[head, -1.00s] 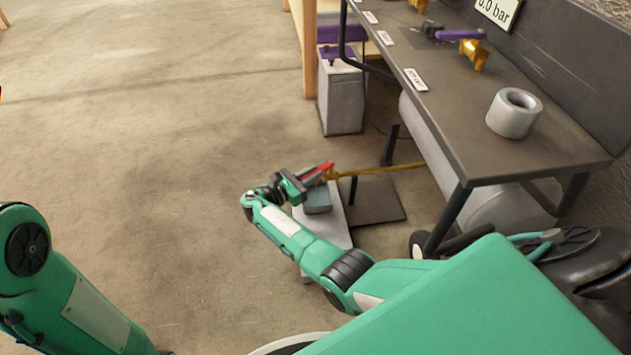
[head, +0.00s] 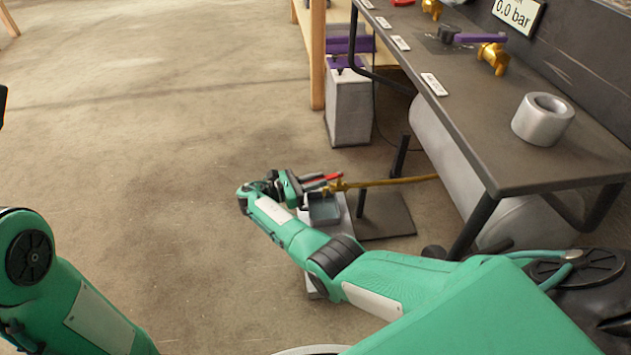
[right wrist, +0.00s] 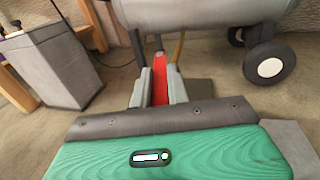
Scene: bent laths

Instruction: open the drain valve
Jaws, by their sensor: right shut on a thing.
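The drain valve has a red lever (head: 324,178) at the end of a brass pipe (head: 395,181) that runs out from under the bench, by the grey tank (head: 437,150). My right gripper (head: 312,180) is low beside the valve, shut on the red lever. In the right wrist view the red lever (right wrist: 160,84) lies between the two grey fingers (right wrist: 160,92). The valve body is small and partly hidden by the gripper. My left arm shows at the lower left of the head view, but its gripper is out of view.
A grey tray (head: 323,209) on a pale stand is below the valve. A dark bench (head: 480,110) with a silver roll (head: 542,119) and a 0.0 bar display (head: 518,12) overhangs the right. A grey box (head: 349,108) stands behind.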

